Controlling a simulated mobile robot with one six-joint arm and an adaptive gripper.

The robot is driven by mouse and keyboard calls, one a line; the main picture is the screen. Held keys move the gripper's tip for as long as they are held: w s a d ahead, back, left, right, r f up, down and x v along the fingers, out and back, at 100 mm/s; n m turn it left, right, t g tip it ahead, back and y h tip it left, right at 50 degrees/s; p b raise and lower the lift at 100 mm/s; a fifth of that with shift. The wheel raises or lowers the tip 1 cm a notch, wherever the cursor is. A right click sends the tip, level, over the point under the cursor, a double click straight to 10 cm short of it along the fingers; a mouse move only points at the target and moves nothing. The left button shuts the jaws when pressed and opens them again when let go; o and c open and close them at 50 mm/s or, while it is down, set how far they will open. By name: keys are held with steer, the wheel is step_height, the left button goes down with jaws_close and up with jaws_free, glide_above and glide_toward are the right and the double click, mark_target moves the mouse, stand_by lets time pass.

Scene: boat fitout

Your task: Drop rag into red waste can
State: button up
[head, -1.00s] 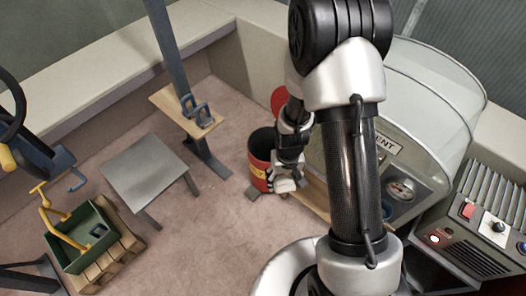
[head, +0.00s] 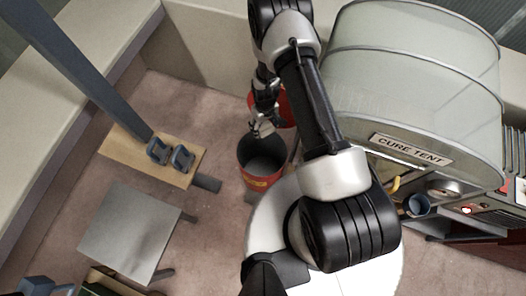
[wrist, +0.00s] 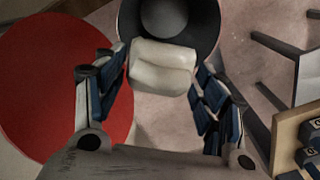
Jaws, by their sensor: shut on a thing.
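The rag (wrist: 162,66) is a folded cream-white pad, held between the fingers of my gripper (wrist: 163,78) in the wrist view. In the head view the rag (head: 262,130) shows as a small pale patch under my gripper (head: 264,120). The red waste can (head: 262,181) stands upright on the floor, with a yellow label and a dark open mouth. My gripper and the rag appear above the far side of its rim. In the wrist view the can's grey inside (wrist: 170,8) shows just beyond the rag, partly hidden by it. The can's red lid (head: 286,108) stands open behind.
The cure tent (head: 410,90) stands close on the right. A wooden bench with blue clamps (head: 125,160) and a grey table (head: 130,232) stand to the left. Floor is clear between the table and the can.

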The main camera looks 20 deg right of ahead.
step_height(320, 180, down, 15)
steer(key=n+b, duration=0.1)
steer(key=b, duration=0.3)
steer(key=shift+s+a+r, duration=0.15)
steer(key=shift+s+r, duration=0.05)
steer(key=o, duration=1.1)
steer(key=shift+c, duration=0.2)
steer(key=shift+r, duration=0.1)
step_height(320, 180, up, 12)
steer(key=shift+f, duration=0.1)
